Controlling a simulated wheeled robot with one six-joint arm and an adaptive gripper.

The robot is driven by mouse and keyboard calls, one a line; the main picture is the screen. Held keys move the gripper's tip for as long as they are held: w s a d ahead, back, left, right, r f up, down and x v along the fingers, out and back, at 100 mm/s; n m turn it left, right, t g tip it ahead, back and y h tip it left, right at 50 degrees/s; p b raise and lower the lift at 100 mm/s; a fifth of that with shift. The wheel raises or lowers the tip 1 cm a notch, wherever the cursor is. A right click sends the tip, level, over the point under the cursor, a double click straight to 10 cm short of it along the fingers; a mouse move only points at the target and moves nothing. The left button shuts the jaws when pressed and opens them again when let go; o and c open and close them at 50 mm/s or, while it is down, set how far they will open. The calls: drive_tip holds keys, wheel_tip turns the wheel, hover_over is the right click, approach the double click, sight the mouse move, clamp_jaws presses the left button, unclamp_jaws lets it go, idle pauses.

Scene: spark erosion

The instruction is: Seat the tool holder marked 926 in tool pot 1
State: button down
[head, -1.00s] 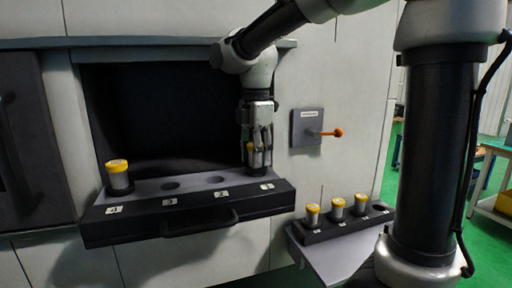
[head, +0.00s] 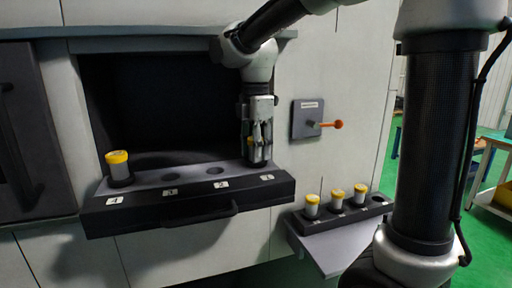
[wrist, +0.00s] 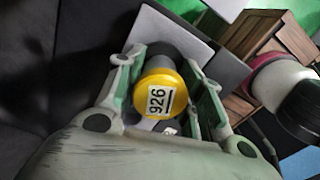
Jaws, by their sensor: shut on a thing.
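The tool holder marked 926 has a yellow top (wrist: 160,92) and sits between my gripper's fingers (wrist: 165,85) in the wrist view. In the head view my gripper (head: 260,152) points down over the right end of the black pot drawer (head: 190,207), shut on the holder, whose yellow edge (head: 251,141) shows between the fingers. The holder stands upright at tool pot 1, behind label 1 (head: 267,177). The fingers hide its lower part and the pot opening, so I cannot tell whether it is fully down.
Another yellow-topped holder (head: 118,168) stands in pot 4. Pots 3 (head: 168,177) and 2 (head: 215,170) are empty. A rack (head: 340,218) with three yellow-topped holders stands at lower right. A wall panel (head: 306,118) with an orange-knobbed lever is right of my gripper.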

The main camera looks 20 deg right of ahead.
drive_tip(key=c, duration=0.9)
unclamp_jaws()
drive_tip(key=shift+o, duration=0.2)
